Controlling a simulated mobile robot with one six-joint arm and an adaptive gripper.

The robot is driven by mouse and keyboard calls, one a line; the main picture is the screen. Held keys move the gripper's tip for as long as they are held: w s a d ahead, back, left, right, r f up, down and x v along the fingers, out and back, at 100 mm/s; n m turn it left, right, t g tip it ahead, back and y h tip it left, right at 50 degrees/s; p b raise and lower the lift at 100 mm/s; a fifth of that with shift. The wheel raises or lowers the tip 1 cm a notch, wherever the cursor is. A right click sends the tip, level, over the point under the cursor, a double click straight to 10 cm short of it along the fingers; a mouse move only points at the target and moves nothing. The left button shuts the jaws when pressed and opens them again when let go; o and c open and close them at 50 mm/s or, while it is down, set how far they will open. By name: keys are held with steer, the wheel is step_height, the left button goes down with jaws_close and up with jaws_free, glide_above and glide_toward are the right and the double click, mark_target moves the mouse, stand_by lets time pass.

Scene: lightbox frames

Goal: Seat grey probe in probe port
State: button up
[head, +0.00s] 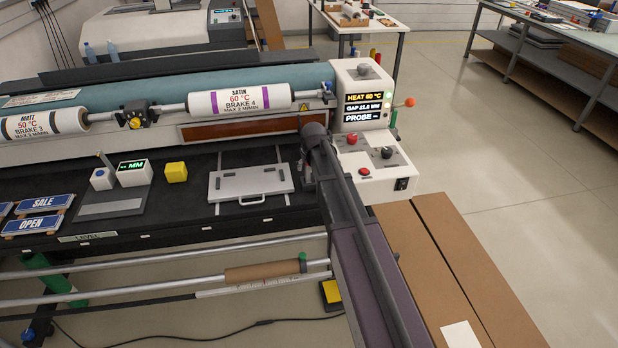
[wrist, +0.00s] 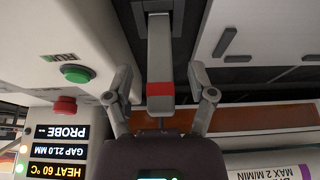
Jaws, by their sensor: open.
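A grey bar with a red band near one end, which looks like the grey probe (wrist: 160,60), shows in the wrist view. It runs from a dark recess at the top down between my fingers. My gripper (wrist: 160,76) is open, with one finger on each side of the bar and visible gaps between. In the head view my arm covers most of this spot, beside the laminator's control box (head: 372,172). The display (head: 364,107) there reads PROBE with a dash. I cannot make out the probe port in either view.
A white plate with a handle (head: 250,184) lies on the black bed left of my arm. A yellow cube (head: 176,172) and a small MM gauge (head: 133,172) stand farther left. A green button (wrist: 76,73) and a red button (wrist: 63,106) are near my gripper.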

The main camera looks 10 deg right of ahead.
steer(key=shift+b+x, duration=0.65)
steer(key=shift+x, duration=0.4)
jaws_close()
